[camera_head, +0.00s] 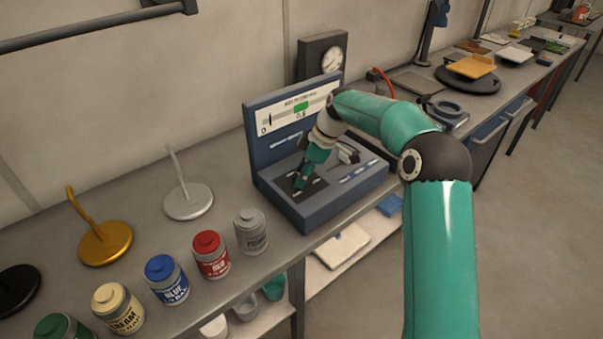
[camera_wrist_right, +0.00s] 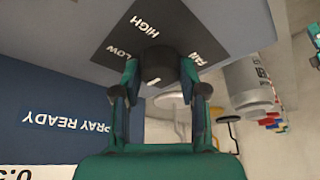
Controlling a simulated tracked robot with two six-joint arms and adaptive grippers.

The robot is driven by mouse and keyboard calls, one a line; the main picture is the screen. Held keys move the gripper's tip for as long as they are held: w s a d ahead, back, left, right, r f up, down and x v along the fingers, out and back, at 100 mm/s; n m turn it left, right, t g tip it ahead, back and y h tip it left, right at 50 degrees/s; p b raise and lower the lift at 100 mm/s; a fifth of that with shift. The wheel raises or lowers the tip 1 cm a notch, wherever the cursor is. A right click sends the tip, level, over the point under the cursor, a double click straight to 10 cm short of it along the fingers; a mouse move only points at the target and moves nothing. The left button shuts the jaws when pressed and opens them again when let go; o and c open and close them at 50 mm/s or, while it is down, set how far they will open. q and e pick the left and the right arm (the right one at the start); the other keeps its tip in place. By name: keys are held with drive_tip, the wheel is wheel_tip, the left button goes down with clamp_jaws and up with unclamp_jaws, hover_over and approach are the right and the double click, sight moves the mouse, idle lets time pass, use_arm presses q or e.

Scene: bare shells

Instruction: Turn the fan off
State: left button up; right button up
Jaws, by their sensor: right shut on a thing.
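The fan control is a black round knob (camera_wrist_right: 158,66) on a dark plate (camera_wrist_right: 130,40) marked HIGH, LOW and FAN in the right wrist view. The plate sits on the flat base of a blue console (camera_head: 335,205). My right gripper (camera_wrist_right: 160,80) is shut on the knob, one finger on each side. In the head view my right gripper (camera_head: 302,181) points down at the console's left part and hides the knob. I cannot tell which mark the knob points to. My left gripper is in neither view.
The console's upright panel has a gauge with a green block (camera_head: 301,107). Several paint cans, including a grey one (camera_head: 251,231) and a red one (camera_head: 211,255), stand left of the console. A dial box (camera_head: 322,57) is behind it. A turntable (camera_head: 468,78) lies farther right.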

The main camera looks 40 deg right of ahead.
drive_tip(key=o, duration=1.1)
drive_tip(key=shift+o, duration=0.2)
drive_tip(key=v, duration=1.1)
drive_tip(key=shift+r, duration=0.4)
drive_tip(key=shift+d, duration=0.1)
